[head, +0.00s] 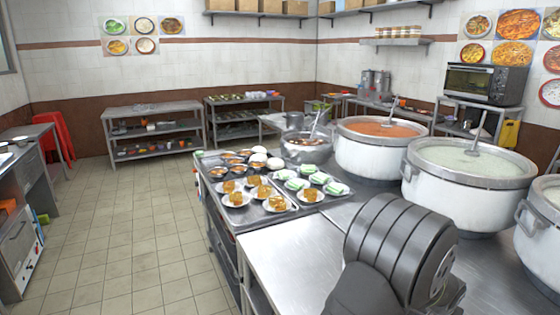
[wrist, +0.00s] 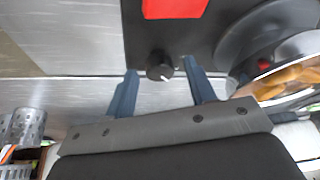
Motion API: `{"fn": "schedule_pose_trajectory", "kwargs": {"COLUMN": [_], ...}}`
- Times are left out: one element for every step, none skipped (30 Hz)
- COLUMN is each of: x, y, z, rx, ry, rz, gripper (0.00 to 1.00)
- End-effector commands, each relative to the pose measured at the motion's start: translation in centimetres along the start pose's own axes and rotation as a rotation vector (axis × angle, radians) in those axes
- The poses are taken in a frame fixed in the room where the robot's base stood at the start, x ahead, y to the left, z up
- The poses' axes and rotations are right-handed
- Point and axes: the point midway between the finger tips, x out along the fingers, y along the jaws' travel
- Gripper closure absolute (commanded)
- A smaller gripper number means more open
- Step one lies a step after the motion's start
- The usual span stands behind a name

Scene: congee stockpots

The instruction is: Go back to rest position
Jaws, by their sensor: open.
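My gripper (wrist: 160,68) shows in the wrist view with its two blue-grey fingers spread apart and nothing held between them. A black round knob (wrist: 160,72) with a white mark appears between the fingertips. I cannot tell whether the fingers touch it. The knob is at the edge of a dark panel (wrist: 195,35) with a red patch (wrist: 173,8). In the head view my dark arm fills the lower right over the steel counter, and the gripper itself is hidden.
Large white stockpots, one with orange soup (head: 382,129) and one with pale congee (head: 470,160), stand along the right. Trays of small dishes (head: 262,192) cover the counter's left part. Bare steel counter (head: 290,255) lies left of my arm. The tiled floor (head: 120,230) is clear.

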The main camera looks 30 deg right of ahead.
Motion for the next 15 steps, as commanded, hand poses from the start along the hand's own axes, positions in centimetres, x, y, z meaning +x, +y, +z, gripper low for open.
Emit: {"fn": "schedule_pose_trajectory", "kwargs": {"x": [0.0, -0.6, -1.3, -1.7, -2.1, -2.5, -2.8, -3.1, -3.4, -3.5, -3.7, -3.9, -4.0, -4.0, -4.1], "y": [-0.1, 0.0, 0.0, 0.0, 0.0, 0.0, 0.0, 0.0, 0.0, 0.0, 0.0, 0.0, 0.0, 0.0, 0.0], "z": [0.0, -0.1, -0.1, -0.1, -0.1, -0.1, 0.0, 0.0, -0.1, -0.1, 0.0, 0.0, 0.0, 0.0, 0.0], "rx": [0.016, 0.017, 0.016, 0.016, 0.016, 0.016, 0.016, 0.016, 0.016, 0.016, 0.015, 0.015, 0.015, 0.015, 0.015], "ry": [0.000, 0.003, 0.004, 0.004, 0.003, 0.002, 0.001, 0.001, 0.002, 0.001, 0.001, 0.001, 0.000, 0.000, 0.000], "rz": [0.008, 0.009, 0.008, 0.008, 0.008, 0.007, 0.007, 0.007, 0.007, 0.007, 0.007, 0.007, 0.007, 0.007, 0.007], "gripper": [0.50, 0.50, 0.50, 0.50, 0.50, 0.50, 0.50, 0.50, 0.50, 0.50, 0.50, 0.50, 0.50, 0.50, 0.50]}}
